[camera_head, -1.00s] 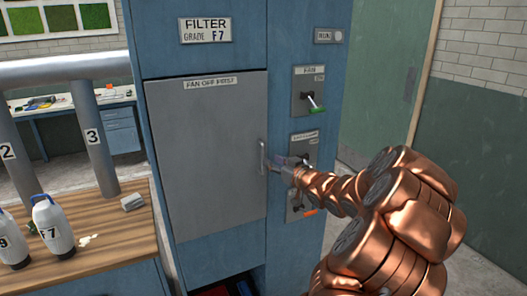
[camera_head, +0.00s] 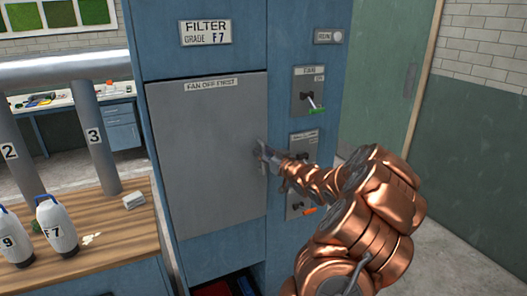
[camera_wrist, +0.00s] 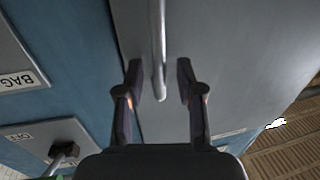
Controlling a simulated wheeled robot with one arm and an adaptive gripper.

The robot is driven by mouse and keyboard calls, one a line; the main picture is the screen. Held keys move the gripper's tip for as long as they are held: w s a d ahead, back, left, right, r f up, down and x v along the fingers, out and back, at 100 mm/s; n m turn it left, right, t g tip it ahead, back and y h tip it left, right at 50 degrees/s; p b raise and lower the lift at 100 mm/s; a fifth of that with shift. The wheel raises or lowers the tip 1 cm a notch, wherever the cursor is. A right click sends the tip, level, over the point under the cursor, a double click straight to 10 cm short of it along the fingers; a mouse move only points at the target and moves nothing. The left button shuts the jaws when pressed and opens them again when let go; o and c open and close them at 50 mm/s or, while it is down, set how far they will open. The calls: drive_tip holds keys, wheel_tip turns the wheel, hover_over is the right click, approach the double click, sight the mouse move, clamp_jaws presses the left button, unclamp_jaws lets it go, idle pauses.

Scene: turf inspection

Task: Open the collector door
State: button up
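The collector door (camera_head: 205,150) is a grey panel labelled "FAN OFF FIRST" on the blue cabinet (camera_head: 205,255). It sits flush and closed. Its upright metal handle (camera_wrist: 159,45) is at the door's right edge and mostly hidden by my gripper (camera_head: 263,156) in the head view. In the wrist view my gripper (camera_wrist: 159,80) is open, with the lower end of the handle between its two fingers. Gaps show on both sides of the bar. The fan switch (camera_head: 308,98) has a green-tipped lever pointing down and right. The RUN lamp (camera_head: 338,36) looks pale and unlit.
Other switch plates, one with an orange tip (camera_head: 309,211), sit below the fan switch, partly behind my arm. Open floor lies to the right.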

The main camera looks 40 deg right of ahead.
drive_tip(key=shift+w, duration=0.15)
clamp_jaws()
idle(0.4)
